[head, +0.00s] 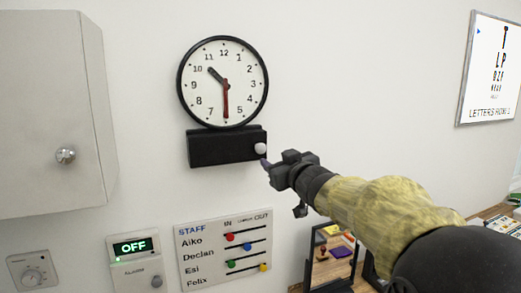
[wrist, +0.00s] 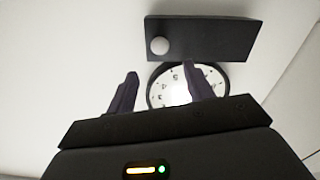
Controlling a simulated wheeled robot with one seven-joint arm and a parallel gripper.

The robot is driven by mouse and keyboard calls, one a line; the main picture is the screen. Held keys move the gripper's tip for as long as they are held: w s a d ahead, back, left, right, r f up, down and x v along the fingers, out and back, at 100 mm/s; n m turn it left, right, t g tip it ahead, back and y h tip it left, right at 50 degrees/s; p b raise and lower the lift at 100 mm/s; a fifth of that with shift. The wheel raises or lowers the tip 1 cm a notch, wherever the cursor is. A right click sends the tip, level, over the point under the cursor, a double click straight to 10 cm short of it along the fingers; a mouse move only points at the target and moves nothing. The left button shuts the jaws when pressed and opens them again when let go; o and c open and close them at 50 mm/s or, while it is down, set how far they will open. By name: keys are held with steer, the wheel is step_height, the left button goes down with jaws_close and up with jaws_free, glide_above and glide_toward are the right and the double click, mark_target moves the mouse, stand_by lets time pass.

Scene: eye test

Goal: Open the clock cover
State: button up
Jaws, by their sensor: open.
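The round wall clock (head: 205,84) has a black rim and a white face, with a red hand pointing down. Below it is a black box-like cover (head: 215,148) with a white knob (head: 260,148) at its right end. The cover looks shut. My gripper (head: 268,166) is just right of and below the knob, apart from it in the picture. In the wrist view my gripper (wrist: 160,80) is open and empty, the cover (wrist: 210,38) and knob (wrist: 159,46) lie beyond the fingertips, and the clock (wrist: 155,88) is partly hidden by a finger.
A white cabinet (head: 50,110) with a round knob juts out at the left. Below are a dial (head: 32,273), an alarm panel (head: 134,262) and a staff board (head: 222,250). A letter chart (head: 490,75) hangs at the right. The wall around the clock is bare.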

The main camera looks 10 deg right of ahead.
mark_target(262, 149)
steer(key=w, duration=0.3)
steer(key=w+a+p, duration=0.1)
steer(key=w, duration=0.2)
steer(key=w+a+p, duration=0.1)
steer(key=w, duration=0.2)
steer(key=shift+w, duration=0.2)
jaws_close()
